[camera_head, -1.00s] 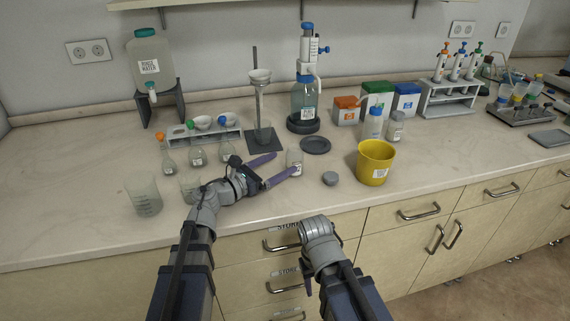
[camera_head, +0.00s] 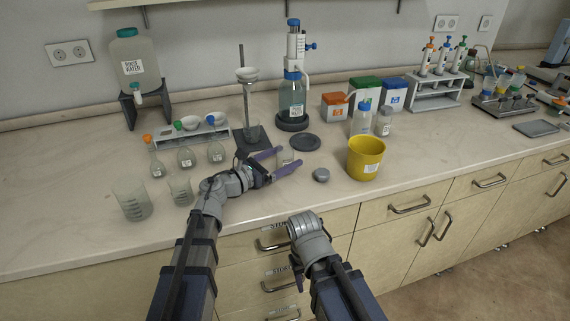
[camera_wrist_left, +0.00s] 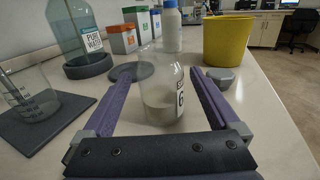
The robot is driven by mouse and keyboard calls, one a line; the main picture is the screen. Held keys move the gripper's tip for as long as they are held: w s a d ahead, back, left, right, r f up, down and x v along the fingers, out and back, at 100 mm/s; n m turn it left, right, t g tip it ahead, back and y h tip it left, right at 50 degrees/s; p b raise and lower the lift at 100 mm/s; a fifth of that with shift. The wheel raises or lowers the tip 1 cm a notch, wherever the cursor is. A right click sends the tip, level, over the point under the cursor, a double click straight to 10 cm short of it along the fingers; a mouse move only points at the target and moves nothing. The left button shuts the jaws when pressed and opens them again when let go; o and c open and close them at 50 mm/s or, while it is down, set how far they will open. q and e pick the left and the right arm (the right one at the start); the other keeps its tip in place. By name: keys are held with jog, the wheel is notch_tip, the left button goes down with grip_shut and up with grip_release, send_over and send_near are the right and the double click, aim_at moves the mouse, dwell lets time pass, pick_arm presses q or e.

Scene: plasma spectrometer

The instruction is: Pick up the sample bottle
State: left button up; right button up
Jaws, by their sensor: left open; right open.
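The sample bottle (camera_head: 285,158) is a small clear, open-topped bottle with pale contents and a label, upright on the bench. In the left wrist view the bottle (camera_wrist_left: 160,88) stands between the two purple fingers of my left gripper (camera_wrist_left: 158,76). Gaps show on both sides, so the fingers are not closed on it. In the head view my left gripper (camera_head: 287,158) is open around the bottle, which is partly hidden by a finger. My right gripper (camera_head: 298,276) hangs in front of the drawers, mostly hidden by its own wrist, open and far from the bottle.
A grey round lid (camera_head: 321,175) and a yellow bucket (camera_head: 366,158) stand to the right. A dark disc (camera_head: 305,142) lies behind. Beakers (camera_head: 132,199) and flasks (camera_head: 185,157) stand left. A dispenser bottle (camera_head: 292,97) stands at the back.

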pick_arm(q)
jog(key=x, duration=0.3)
jog(key=shift+w+d, duration=0.15)
jog(key=shift+d, duration=0.05)
jog(key=c, duration=1.5)
